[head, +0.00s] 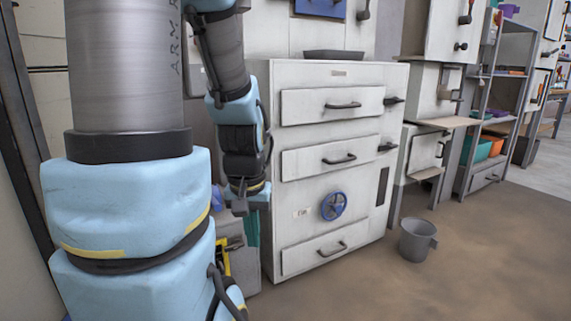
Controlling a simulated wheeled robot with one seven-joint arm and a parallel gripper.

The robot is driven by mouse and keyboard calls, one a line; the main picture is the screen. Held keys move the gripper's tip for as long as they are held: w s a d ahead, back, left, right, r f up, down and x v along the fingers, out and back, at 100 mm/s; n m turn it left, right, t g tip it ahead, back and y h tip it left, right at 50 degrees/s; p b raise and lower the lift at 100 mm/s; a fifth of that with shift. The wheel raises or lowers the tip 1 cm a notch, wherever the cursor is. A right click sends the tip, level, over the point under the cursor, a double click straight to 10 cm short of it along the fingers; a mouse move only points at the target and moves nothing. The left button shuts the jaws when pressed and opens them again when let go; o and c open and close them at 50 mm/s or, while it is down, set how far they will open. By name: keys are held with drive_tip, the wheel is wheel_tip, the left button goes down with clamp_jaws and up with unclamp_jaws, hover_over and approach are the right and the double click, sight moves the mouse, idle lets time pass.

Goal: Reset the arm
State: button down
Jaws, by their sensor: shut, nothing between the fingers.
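My arm fills the left side of the head view, with a large blue and grey link close to the camera. A thinner part of the arm hangs down behind it, and my gripper (240,206) is at its lower end. The gripper is small in view, shut and empty, and points down. It appears in front of the left edge of the white drawer cabinet (300,150). I cannot tell whether it touches anything.
The cabinet has several drawers with dark handles and a blue handwheel (333,206). A dark tray (334,54) lies on top. A grey bucket (415,240) stands on the floor to its right. Shelves (497,100) with bins stand farther right. The front right floor is clear.

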wheel_tip(320, 180, up, 33)
drive_tip(key=p, duration=3.1)
drive_tip(key=shift+f, duration=0.2)
